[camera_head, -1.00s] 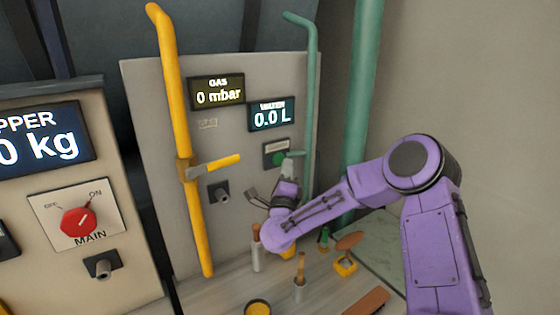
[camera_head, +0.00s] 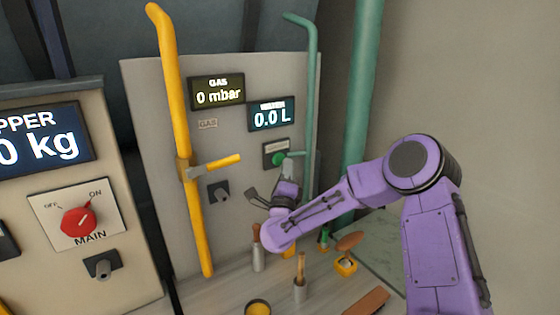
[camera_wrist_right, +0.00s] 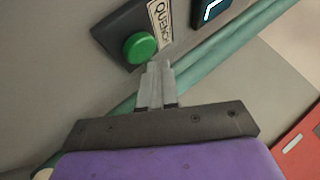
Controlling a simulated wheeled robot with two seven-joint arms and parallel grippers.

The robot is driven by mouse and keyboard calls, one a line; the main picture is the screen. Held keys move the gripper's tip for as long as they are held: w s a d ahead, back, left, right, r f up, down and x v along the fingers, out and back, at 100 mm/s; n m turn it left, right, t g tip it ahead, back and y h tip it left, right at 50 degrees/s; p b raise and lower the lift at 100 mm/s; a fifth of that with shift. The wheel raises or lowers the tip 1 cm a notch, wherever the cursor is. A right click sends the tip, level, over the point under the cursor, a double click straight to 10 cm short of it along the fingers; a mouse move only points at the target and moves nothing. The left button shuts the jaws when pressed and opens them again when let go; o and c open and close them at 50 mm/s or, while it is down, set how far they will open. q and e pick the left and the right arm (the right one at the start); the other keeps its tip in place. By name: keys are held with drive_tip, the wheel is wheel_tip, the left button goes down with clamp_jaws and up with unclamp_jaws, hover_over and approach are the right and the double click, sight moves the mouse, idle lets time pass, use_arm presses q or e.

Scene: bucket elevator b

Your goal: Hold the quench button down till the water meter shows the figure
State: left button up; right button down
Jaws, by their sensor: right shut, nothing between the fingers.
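The green quench button (camera_wrist_right: 140,47) sits on a dark plate (camera_wrist_right: 112,32) labelled QUENCH in the right wrist view. In the head view the button (camera_head: 278,158) is partly hidden by my right gripper. My right gripper (camera_wrist_right: 159,68) is shut and empty, its fingertips just beside the button's lower right edge; whether they touch it I cannot tell. The right gripper (camera_head: 287,165) also shows in the head view, in front of the panel. The water meter (camera_head: 271,116) above the button reads 0.0 L. My left gripper is in neither view.
A yellow gas pipe (camera_head: 176,130) with a lever and a gas meter (camera_head: 217,92) reading 0 mbar are left on the panel. A green pipe (camera_head: 312,110) runs close right of the button. Several small tools stand on the bench below.

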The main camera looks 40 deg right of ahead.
drive_tip(key=shift+w, duration=0.1)
drive_tip(key=shift+w, duration=0.35)
drive_tip(key=shift+w+d+b, duration=0.1)
drive_tip(key=shift+w+b, duration=0.3)
drive_tip(key=shift+b, duration=0.1)
idle(7.0)
